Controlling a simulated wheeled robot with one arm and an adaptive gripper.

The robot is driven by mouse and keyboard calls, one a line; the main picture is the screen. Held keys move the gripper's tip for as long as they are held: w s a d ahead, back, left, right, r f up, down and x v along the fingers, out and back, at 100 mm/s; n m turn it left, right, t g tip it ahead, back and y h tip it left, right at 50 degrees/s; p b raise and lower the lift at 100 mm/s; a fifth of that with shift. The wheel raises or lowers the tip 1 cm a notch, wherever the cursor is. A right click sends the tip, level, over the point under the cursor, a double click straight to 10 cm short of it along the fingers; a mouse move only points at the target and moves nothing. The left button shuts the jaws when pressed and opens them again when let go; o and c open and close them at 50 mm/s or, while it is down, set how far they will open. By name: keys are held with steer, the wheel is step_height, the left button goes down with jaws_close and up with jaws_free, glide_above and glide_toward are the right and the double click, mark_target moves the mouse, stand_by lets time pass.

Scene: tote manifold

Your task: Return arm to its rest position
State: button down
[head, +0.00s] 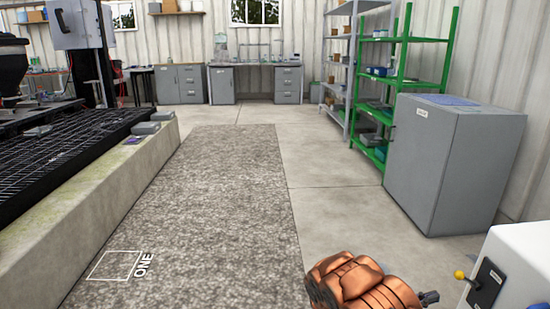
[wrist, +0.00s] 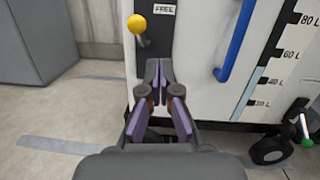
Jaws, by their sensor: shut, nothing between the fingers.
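My gripper (wrist: 158,75) is in the middle of the wrist view. Its fingers are together at the tips with nothing between them. It points at a white tank (wrist: 200,70) on wheels, which has litre marks and a blue handle (wrist: 237,40). A yellow-knobbed lever (wrist: 138,25) stands just beyond and left of my fingertips, by a label reading FREE; whether they touch it I cannot tell. In the head view, my copper-coloured arm shows at the bottom right, beside the white tank (head: 520,262) with its yellow knob (head: 460,275).
A grey cabinet (head: 450,160) stands right of centre, before green shelves (head: 440,60). A low concrete ledge (head: 90,205) with a black grate (head: 70,150) runs along the left. The dark floor strip (head: 210,210), marked ONE, is clear. A caster (wrist: 270,150) sits under the tank.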

steer(key=s+a+r+m+g+y+p, duration=0.15)
steer(key=s+r+m+g+p, duration=0.3)
steer(key=r, duration=0.55)
steer(key=s+r+m+g+y+p, duration=0.1)
steer(key=s+r+m+y+p, duration=0.3)
steer(key=s+r, duration=0.55)
steer(key=s+a+r+m+g+y+p, duration=0.1)
steer(key=s+r+m+g+p, duration=0.3)
steer(key=r, duration=0.8)
steer(key=s+a+r+m+t+y+p, duration=0.2)
steer(key=s+a+r+y+p, duration=0.2)
steer(key=a, duration=0.5)
steer(key=s+a+r+m+t+y+p, duration=0.2)
steer(key=s+a+r+y+p, duration=0.2)
steer(key=s+a+r+p, duration=0.3)
steer(key=s+a+r+m+t+y+p, duration=0.3)
steer(key=s+a+r+y+p, duration=0.2)
steer(key=a, duration=0.8)
step_height(320, 180, up, 3)
steer(key=p, duration=0.4)
steer(key=shift+s+a, duration=0.15)
steer(key=shift+s, duration=0.2)
steer(key=shift+r, duration=0.1)
